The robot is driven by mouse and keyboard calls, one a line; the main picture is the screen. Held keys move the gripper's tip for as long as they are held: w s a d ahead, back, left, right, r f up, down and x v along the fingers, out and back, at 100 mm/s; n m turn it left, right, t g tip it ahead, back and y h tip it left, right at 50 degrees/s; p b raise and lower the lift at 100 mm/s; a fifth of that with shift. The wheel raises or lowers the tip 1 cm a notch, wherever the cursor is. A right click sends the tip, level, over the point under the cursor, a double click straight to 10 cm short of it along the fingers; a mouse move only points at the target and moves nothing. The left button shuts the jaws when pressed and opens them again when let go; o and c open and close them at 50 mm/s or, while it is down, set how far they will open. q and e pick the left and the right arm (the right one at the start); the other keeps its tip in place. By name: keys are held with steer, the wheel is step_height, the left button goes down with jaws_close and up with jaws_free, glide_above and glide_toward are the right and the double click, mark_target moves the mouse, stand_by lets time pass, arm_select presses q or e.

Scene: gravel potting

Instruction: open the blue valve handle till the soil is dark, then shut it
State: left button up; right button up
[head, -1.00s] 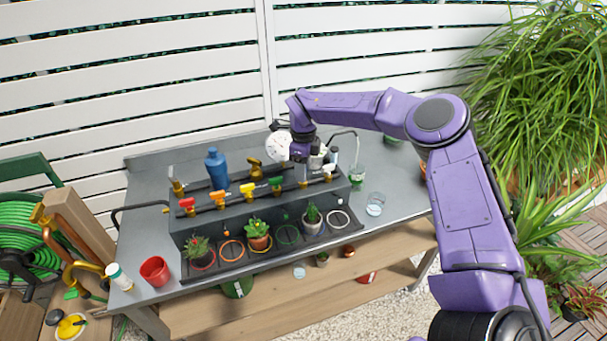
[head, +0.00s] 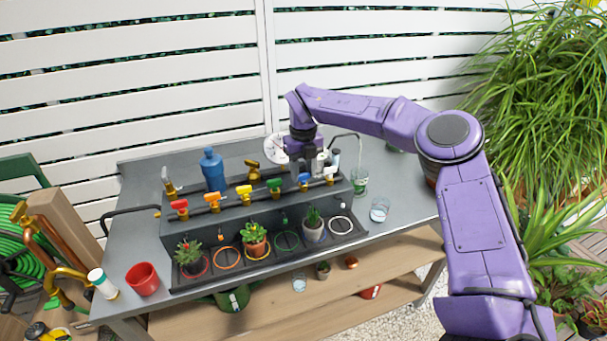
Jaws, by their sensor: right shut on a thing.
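The blue valve handle (head: 304,180) is on the pipe rail, between the green and the white handles. My right gripper (head: 303,172) reaches down from above and is shut on the blue handle; the fingertips are small and partly hidden. Below that handle, a small cactus (head: 313,216) stands in a pale pot (head: 314,232) in the tray's row of coloured rings. The soil in this pot is too small to judge as dark or light. My left gripper is not in view.
Red (head: 180,207), orange (head: 212,201), yellow (head: 244,194), green (head: 275,187) and white (head: 328,175) handles share the rail. A blue bottle (head: 213,170) stands behind it. A red cup (head: 142,279) is at the front left.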

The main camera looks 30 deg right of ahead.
steer(key=shift+s+f+m, duration=0.1)
steer(key=shift+f+m, duration=0.15)
steer(key=shift+m, duration=0.25)
steer(key=o, duration=0.9)
steer(key=shift+o, duration=0.8)
steer(key=shift+r, duration=0.2)
step_height(320, 180, up, 10)
steer(key=shift+w+b, duration=0.2)
steer(key=shift+b, duration=0.25)
steer(key=shift+r, duration=0.1)
